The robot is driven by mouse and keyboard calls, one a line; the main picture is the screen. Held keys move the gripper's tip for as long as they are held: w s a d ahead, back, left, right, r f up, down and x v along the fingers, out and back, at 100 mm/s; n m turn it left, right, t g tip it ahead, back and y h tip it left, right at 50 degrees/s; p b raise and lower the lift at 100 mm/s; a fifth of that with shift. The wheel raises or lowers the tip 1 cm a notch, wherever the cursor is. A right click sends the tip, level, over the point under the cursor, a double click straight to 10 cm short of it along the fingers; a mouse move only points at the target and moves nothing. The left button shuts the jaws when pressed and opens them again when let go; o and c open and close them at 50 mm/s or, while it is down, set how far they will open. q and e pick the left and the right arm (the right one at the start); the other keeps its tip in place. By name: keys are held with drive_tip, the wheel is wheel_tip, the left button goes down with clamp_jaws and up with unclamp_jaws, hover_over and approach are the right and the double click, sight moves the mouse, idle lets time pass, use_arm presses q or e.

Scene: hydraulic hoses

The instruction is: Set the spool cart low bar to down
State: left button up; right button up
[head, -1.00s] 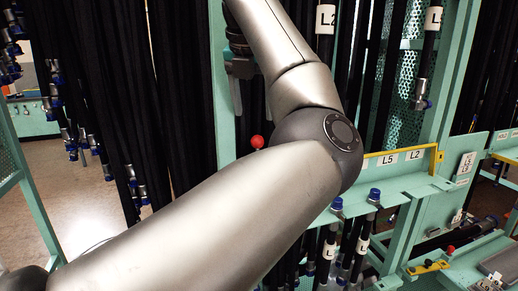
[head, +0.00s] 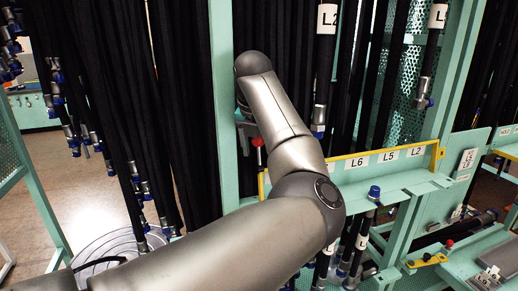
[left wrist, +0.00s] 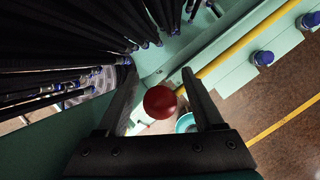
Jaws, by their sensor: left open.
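A yellow bar (head: 400,149) runs along the rail with labels L6, L5 and L2. A red ball knob (head: 257,142) stands at its left end, beside the green post. The left wrist view shows the knob (left wrist: 160,102) between the fingers of my open left gripper (left wrist: 161,98), with gaps on both sides. The yellow bar (left wrist: 228,52) runs away from near it toward the upper right. In the head view my left gripper (head: 243,135) points down just left of the knob, partly hidden by my arm. My right gripper is not in view.
Black hoses (head: 170,100) hang densely to the left and behind. A green post (head: 224,110) stands close left of my gripper. Blue-capped fittings (head: 374,193) sit on the green shelf. Another red knob (head: 450,243) with a yellow lever is at the lower right.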

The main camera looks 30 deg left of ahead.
use_arm(q)
drive_tip(key=shift+c, duration=0.3)
clamp_jaws()
idle(1.0)
